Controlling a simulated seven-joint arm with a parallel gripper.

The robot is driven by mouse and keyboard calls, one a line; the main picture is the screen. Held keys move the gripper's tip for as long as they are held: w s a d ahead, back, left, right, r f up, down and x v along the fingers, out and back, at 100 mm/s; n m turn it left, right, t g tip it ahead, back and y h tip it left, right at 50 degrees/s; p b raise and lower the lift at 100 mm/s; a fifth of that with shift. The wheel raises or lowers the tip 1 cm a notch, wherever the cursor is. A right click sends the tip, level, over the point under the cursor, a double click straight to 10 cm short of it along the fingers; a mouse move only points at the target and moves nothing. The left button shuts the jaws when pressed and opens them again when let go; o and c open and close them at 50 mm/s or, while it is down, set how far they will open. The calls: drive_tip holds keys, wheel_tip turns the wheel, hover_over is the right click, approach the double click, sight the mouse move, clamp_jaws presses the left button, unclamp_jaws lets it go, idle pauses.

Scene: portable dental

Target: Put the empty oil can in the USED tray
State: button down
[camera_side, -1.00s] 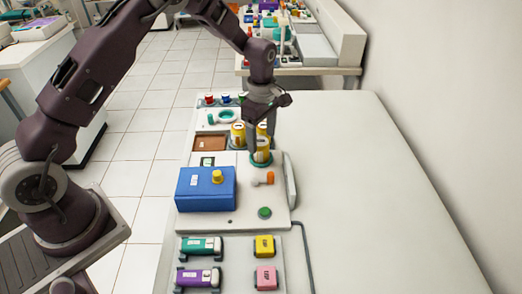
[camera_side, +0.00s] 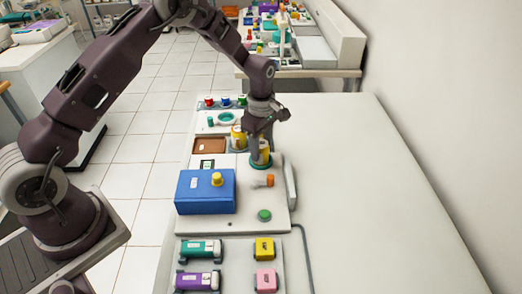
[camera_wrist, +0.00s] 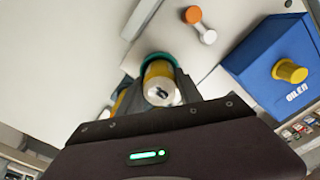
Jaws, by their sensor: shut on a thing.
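My gripper (camera_side: 260,150) is shut on a yellow can with a pale metal top (camera_wrist: 161,88). In the wrist view the can stands between the fingers, its top facing the camera. A teal-green ring (camera_wrist: 158,58) shows around its far end; in the side view the can is at this ring's place on the white console. I cannot tell whether the can is lifted off it. A brown recessed tray (camera_side: 209,146) lies left of the gripper; no USED label is legible.
Another yellow can (camera_side: 238,133) stands just left of the gripper. A blue box (camera_side: 205,192) with a yellow knob, an orange-tipped lever (camera_side: 264,181) and a green button (camera_side: 264,214) are nearer the camera. The table's right side is clear.

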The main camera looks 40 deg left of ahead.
sight(261, 143)
wheel_tip(261, 143, up, 8)
drive_tip(key=shift+f, duration=0.15)
drive_tip(key=shift+a+r, duration=0.7)
drive_tip(key=shift+r, duration=0.15)
drive_tip(key=s+a+f+n, duration=0.2)
drive_tip(key=s+a, duration=0.1)
drive_tip(key=a, duration=0.5)
drive_tip(key=s+a+f+n, duration=0.2)
drive_tip(key=a, duration=0.6)
drive_tip(key=shift+n, duration=0.3)
drive_tip(key=shift+s+a+f, duration=0.1)
drive_tip(key=shift+f, duration=1.6)
drive_tip(key=shift+s+a+f, duration=0.1)
drive_tip(key=shift+f, duration=1.6)
drive_tip(key=shift+f, duration=0.1)
drive_tip(key=c, duration=0.7)
unclamp_jaws()
